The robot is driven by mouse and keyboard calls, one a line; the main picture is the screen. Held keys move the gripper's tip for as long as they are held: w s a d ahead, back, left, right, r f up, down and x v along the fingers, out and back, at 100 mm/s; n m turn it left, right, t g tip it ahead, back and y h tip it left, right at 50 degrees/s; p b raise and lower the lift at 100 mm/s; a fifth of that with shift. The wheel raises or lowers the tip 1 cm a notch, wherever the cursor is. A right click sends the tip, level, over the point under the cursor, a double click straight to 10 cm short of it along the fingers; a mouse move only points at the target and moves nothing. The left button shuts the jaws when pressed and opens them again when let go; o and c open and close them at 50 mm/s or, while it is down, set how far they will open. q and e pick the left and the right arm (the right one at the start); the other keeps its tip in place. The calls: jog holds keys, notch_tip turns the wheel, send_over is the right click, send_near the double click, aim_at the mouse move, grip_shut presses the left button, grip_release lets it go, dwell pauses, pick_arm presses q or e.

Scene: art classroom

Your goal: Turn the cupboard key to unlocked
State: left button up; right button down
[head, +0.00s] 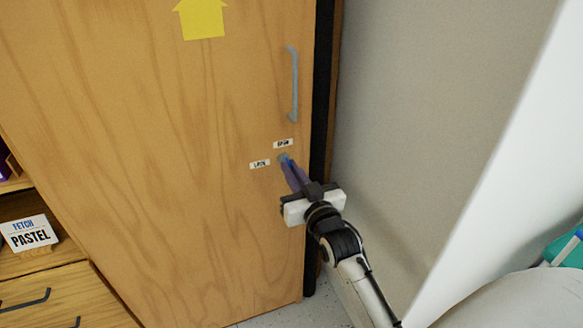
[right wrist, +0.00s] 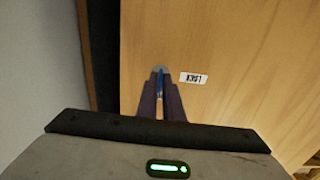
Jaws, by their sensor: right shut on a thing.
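The wooden cupboard door (head: 190,200) fills the left and middle of the head view. A small blue key (head: 286,160) sits at the lock near the door's right edge, below the handle. My right gripper (head: 290,168) is shut on the key, its fingers pointing at the door. In the right wrist view the blue key (right wrist: 160,82) shows as a thin strip between the two fingertips, in front of a round grey lock plate (right wrist: 159,69). The fingers hide part of the key, and its exact angle is hard to read. My left gripper is not in view.
One small white label (head: 283,143) is above the lock and another (head: 260,164) is to its left. A grey vertical handle (head: 293,85) is higher on the door. A grey wall (head: 430,120) stands close on the right. Drawers (head: 60,295) are at lower left.

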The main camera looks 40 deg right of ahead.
dwell(0.4)
jog(key=c, duration=2)
grip_release()
notch_tip(320, 180, up, 10)
jog(key=shift+r+p, duration=0.1)
jog(key=shift+p, duration=0.75)
